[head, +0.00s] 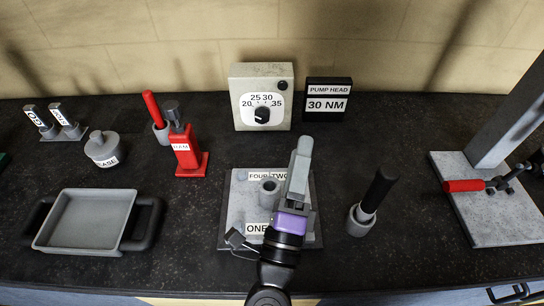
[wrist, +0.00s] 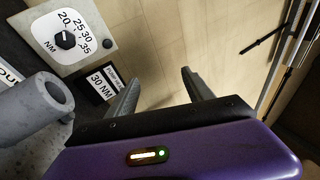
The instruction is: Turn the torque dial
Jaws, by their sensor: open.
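The torque dial (head: 262,114) is a black knob on a white scale plate marked 20, 25, 30, 35. It sits on the front of a grey box (head: 240,87) at the back of the bench. The dial also shows at the upper left of the wrist view (wrist: 65,40). Its exact pointer setting is too small to tell. My gripper (head: 303,143) is in front of the box, over the labelled plate, below and right of the dial in the head view. In the wrist view my gripper (wrist: 160,74) has its fingers apart, with nothing between them. It is not touching the dial.
A black sign (head: 327,104) reading PUMP HEAD 30 NM stands right of the box. A grey plate (head: 237,205) with a grey post (head: 269,188) lies under my arm. A red jack (head: 186,150), black-handled tool (head: 379,190) and tray (head: 85,220) stand around.

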